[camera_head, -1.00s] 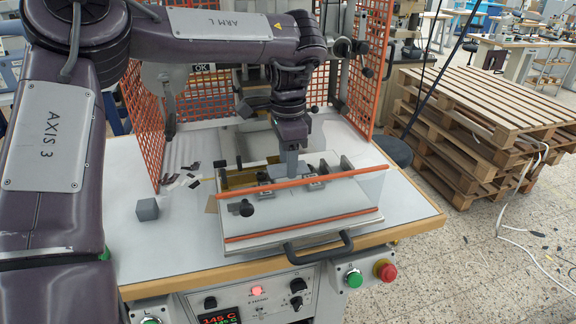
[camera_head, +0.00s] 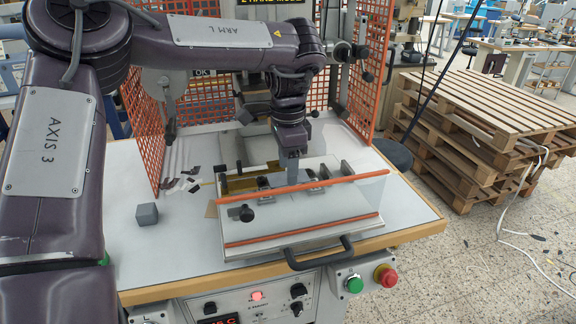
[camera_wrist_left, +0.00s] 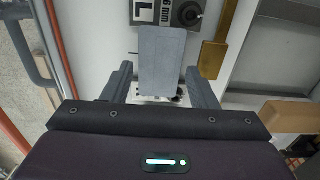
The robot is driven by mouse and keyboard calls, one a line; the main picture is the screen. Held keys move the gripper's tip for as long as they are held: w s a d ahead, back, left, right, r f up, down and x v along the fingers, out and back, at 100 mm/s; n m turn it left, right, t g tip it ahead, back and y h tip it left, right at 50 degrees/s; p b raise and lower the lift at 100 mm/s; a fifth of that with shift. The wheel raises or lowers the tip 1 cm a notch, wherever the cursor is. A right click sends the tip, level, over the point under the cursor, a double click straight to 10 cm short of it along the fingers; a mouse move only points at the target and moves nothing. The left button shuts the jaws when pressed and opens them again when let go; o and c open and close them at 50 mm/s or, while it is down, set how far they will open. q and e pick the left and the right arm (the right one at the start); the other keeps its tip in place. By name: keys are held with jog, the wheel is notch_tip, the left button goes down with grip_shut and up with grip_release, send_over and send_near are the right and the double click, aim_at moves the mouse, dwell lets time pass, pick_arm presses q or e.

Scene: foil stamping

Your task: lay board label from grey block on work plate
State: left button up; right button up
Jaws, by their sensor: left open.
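My left gripper (camera_head: 293,177) points down over the work plate (camera_head: 258,240) inside the press fixture. In the left wrist view its two fingers (camera_wrist_left: 162,85) are apart, one on each side of a flat grey rectangular piece (camera_wrist_left: 162,60). This piece may be the board label; I cannot tell whether it touches a finger or how it rests below. A small grey block (camera_head: 147,214) stands on the white table left of the fixture, with nothing visible on top. My right gripper is not in view.
An orange bar (camera_head: 300,188) and a clear guard run along the fixture's front. Orange mesh guards (camera_head: 148,128) stand at the left and back. A block marked L with a black knob (camera_wrist_left: 189,13) sits beyond the fingers. Small dark scraps (camera_head: 192,182) lie left.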

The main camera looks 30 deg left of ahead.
pick_arm(q)
notch_tip(320, 180, up, 12)
jog(key=p, duration=0.6)
jog(key=shift+f+p, duration=0.2)
jog(key=shift+p, duration=0.2)
